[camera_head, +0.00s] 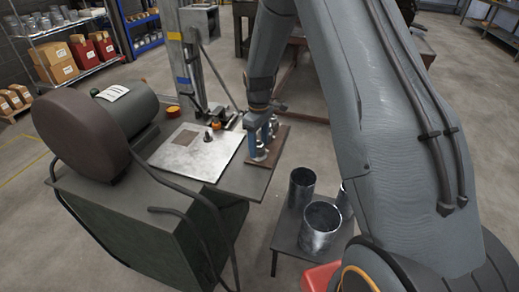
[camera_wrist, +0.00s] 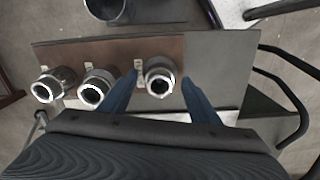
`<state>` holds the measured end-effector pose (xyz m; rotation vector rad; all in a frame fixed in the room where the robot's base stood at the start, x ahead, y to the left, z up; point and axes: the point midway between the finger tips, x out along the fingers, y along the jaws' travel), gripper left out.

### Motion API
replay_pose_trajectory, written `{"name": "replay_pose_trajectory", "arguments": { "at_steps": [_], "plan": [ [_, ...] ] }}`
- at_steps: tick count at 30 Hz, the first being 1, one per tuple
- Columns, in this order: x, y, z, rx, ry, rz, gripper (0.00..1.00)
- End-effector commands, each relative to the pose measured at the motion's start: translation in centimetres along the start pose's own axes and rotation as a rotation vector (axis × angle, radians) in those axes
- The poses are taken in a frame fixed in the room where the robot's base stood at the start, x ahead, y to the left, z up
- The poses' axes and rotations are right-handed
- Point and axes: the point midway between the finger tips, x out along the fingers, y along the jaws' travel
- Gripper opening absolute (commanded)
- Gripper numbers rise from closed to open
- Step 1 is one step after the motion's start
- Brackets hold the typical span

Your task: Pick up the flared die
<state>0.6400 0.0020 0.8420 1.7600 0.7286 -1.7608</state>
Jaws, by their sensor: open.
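Three metallic, ring-mouthed dies stand in a row on a brown board (camera_wrist: 215,62) at the edge of the bench: a left die (camera_wrist: 42,90), a middle die (camera_wrist: 93,90) and a right die (camera_wrist: 160,80), in the wrist view. I cannot tell for certain which is the flared die; the right one shows a wide pale rim around a dark hole. My gripper (camera_wrist: 161,84) is open, with its blue fingers on either side of the right die. Contact is not clear. In the head view my gripper (camera_head: 257,140) points down over the board, partly hiding the dies.
A pale metal plate (camera_head: 192,158) with a small dark fitting (camera_head: 209,135) lies on the bench beside the board. A big brown drum (camera_head: 78,118) stands left. Open metal cylinders (camera_head: 320,228) stand on a low table at right. A curved black tube (camera_wrist: 290,62) runs nearby.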

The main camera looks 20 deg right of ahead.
Motion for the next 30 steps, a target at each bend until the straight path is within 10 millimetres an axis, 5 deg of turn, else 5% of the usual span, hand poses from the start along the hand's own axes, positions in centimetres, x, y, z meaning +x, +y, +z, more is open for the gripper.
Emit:
{"name": "replay_pose_trajectory", "arguments": {
  "at_steps": [8,18,30],
  "plan": [
    [0.2,0.0,0.0,0.0,0.0,0.0,0.55],
    [0.2,0.0,0.0,0.0,0.0,0.0,0.0],
    [-1.1,0.1,-0.1,0.0,0.003,0.003,0.0]
  ]
}}
